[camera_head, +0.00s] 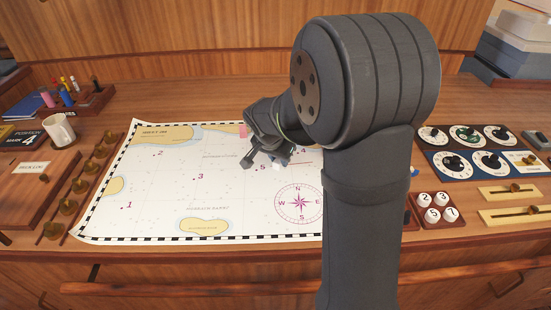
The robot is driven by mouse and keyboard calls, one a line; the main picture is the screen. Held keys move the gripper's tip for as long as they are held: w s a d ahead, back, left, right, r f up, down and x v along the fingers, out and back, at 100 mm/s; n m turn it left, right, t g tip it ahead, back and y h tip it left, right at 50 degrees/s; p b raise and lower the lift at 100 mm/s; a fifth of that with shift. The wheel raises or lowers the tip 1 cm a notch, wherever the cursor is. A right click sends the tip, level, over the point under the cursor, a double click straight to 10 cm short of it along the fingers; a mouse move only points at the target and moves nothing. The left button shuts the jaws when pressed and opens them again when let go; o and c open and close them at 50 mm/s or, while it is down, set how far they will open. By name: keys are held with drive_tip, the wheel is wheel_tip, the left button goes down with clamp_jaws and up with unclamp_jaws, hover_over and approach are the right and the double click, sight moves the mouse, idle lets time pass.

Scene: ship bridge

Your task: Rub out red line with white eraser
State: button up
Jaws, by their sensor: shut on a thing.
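The chart (150,205) lies flat on the wooden desk, with a black-and-white border, tan islands and red numbers. A short red line (303,162) shows on it just right of my gripper, above the compass rose (298,203). My gripper (262,164) is low over the chart's upper middle and shut on a small white eraser (277,164), which shows only partly. I cannot tell if the eraser touches the paper. My arm hides the chart's right part and perhaps more of the line.
Left are a mug (60,131), a pen holder (72,97) and a rack of brass pieces (84,188). Right are a dial panel (475,150), a numbered token tray (436,210) and sliders (512,191). The chart's left half is clear.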

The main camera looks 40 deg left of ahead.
sight(305, 164)
drive_tip(key=shift+w+d, duration=0.45)
drive_tip(key=shift+w, duration=0.1)
drive_tip(key=shift+w+d, duration=0.7)
drive_tip(key=shift+w, duration=0.15)
drive_tip(key=shift+w+d, duration=0.7)
drive_tip(key=shift+w, duration=0.15)
drive_tip(key=shift+w+d, duration=0.7)
drive_tip(key=shift+w, duration=0.15)
